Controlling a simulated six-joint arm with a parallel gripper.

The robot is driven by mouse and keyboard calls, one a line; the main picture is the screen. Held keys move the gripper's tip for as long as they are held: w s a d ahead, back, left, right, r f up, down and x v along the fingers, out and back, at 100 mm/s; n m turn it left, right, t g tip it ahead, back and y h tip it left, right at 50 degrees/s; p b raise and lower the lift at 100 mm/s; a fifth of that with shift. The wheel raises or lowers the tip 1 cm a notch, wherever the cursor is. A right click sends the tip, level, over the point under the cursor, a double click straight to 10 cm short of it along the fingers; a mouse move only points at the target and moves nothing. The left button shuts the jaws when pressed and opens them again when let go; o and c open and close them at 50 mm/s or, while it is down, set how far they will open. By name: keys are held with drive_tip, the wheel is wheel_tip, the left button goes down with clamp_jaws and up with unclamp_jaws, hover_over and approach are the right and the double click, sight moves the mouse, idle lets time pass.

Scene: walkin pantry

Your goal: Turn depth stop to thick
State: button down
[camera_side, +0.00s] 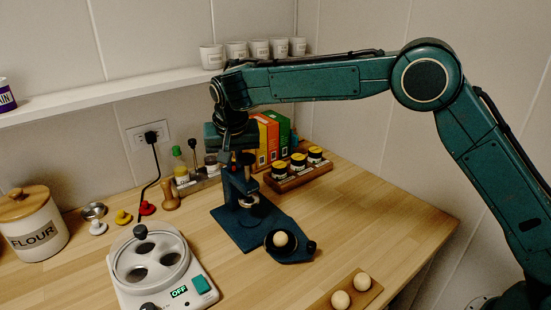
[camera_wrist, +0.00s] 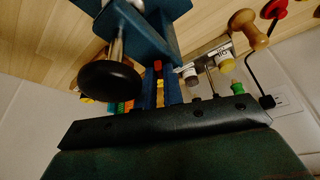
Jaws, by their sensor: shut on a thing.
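A dark blue press (camera_side: 232,192) stands on the counter, with its blue frame (camera_wrist: 155,35) also in the wrist view. My gripper (camera_side: 231,163) points down at the upper back of the press. In the wrist view its two narrow fingers (camera_wrist: 160,80) are shut on the small red and yellow depth stop (camera_wrist: 158,68). The stop's setting cannot be read, as the fingers and press hide most of it. A black round knob (camera_wrist: 112,82) of the press is close on the left of the fingers.
A dough ball (camera_side: 281,240) sits on a round plate at the press's front. A white appliance (camera_side: 205,290) reading OFF stands front left. Bottles (camera_side: 181,172), boxes (camera_side: 270,140) and a rack of jars (camera_side: 300,176) stand behind. A board (camera_side: 367,295) holds two more balls. The right counter is clear.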

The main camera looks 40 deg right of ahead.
drive_tip(key=c, duration=1.5)
unclamp_jaws()
drive_tip(key=shift+r, duration=0.1)
drive_tip(key=shift+v, duration=6.7)
drive_tip(key=shift+s, duration=0.1)
drive_tip(key=shift+d+r, duration=0.1)
drive_tip(key=shift+r, duration=0.05)
